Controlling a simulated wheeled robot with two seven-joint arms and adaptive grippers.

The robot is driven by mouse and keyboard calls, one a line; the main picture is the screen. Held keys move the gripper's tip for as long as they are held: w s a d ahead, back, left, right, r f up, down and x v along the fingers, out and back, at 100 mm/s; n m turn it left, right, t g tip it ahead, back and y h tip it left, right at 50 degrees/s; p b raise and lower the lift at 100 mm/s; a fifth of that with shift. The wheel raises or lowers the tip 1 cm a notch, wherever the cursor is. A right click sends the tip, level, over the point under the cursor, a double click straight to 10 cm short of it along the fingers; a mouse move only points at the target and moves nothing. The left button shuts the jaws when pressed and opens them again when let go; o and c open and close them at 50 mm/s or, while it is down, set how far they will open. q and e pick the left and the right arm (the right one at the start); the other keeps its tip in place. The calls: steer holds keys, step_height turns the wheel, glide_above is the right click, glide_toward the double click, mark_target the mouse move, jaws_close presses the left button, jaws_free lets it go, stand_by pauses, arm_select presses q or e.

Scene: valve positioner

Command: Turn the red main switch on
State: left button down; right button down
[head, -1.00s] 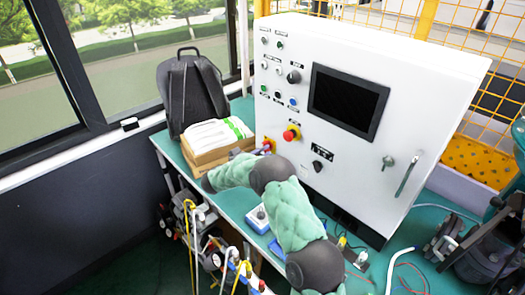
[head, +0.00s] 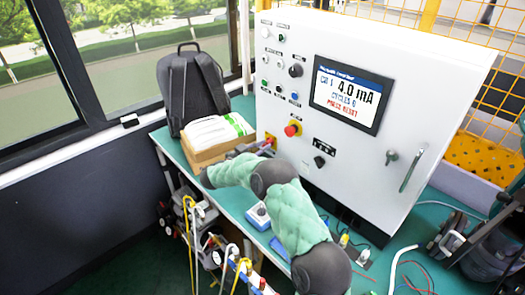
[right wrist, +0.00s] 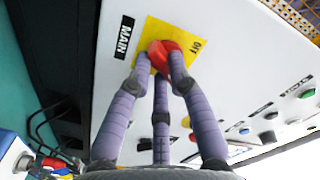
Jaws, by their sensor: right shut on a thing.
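The red main switch (right wrist: 160,56) sits on a yellow plate (right wrist: 185,33) on the white cabinet, beside a black MAIN label (right wrist: 124,37). The word OFF shows on the plate in the right wrist view. My right gripper (right wrist: 160,68) is shut on the red switch, its fingers around the knob. In the head view the right gripper (head: 262,146) is at the lower left of the cabinet front, and the arm hides part of it. The cabinet screen (head: 346,93) is lit and reads 4.0 mA, CYCLES 0 and PRESS RESET. My left gripper is not in view.
A red emergency button (head: 292,129) and a black knob (head: 319,161) are on the cabinet (head: 400,100) right of the switch. A wooden box (head: 205,153) with white packs and a black backpack (head: 190,88) stand left on the green table (head: 236,205).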

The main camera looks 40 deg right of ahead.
steer(key=shift+f+m+b, duration=0.1)
steer(key=shift+m+b, duration=0.25)
steer(key=shift+m, duration=0.55)
steer(key=shift+w, duration=0.1)
steer(key=c, duration=1.1)
jaws_free()
steer(key=shift+c, duration=0.2)
steer(key=s+a, duration=0.1)
steer(key=a, duration=1.1)
